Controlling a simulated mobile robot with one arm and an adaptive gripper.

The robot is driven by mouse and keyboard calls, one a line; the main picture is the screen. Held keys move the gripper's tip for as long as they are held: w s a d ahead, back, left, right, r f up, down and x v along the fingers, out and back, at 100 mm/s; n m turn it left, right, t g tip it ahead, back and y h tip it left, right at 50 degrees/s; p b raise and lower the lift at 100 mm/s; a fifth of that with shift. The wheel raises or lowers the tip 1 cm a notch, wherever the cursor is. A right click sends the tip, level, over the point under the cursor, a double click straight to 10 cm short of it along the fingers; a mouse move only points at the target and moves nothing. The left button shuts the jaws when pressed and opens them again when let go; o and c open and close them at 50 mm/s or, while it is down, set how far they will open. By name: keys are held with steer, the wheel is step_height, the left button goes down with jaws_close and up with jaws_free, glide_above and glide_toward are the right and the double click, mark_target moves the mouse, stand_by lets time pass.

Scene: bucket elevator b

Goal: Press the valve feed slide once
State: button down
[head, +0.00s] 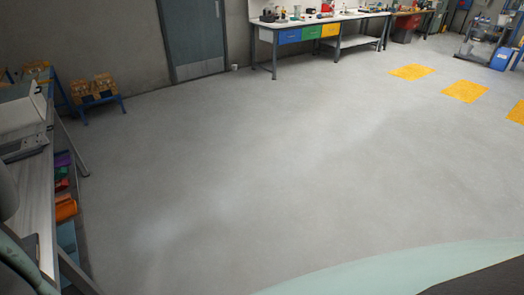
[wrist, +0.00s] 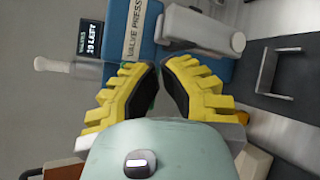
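A blue panel marked "VALVE PRESS" (wrist: 133,32) is at the top of the wrist view, turned sideways. A dark display (wrist: 88,40) beside it reads "VALVES 19 LEFT". A grey block with a rounded pale arm (wrist: 215,35) sits right of the panel. A pale rod with a knob (wrist: 52,65) sticks out on the left below the display. I cannot tell which part is the feed slide. My gripper (wrist: 160,70) has yellow stepped fingers, slightly apart with nothing seen between them. Its tips overlap the panel's lower part in the picture; contact cannot be told. The head view does not show it.
A workbench (head: 36,185) with grey equipment runs along the left edge of the head view, with coloured bins (head: 65,208) below. A blue stand with boxes (head: 95,90) is beyond it. Open grey floor fills the middle. A long bench (head: 340,17) stands at the back.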

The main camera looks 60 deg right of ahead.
stand_by(0.3)
steer(key=shift+s+d+p, duration=0.2)
steer(key=shift+s+d, duration=0.15)
steer(key=shift+d, duration=0.4)
steer(key=shift+s+d+p, duration=0.2)
steer(key=shift+s+d, duration=0.1)
steer(key=shift+d, duration=0.4)
steer(key=shift+d, duration=0.15)
steer(key=d, duration=0.1)
steer(key=s+d, duration=0.1)
steer(key=d, duration=0.2)
steer(key=shift+s+d, duration=0.3)
steer(key=shift+d, duration=0.05)
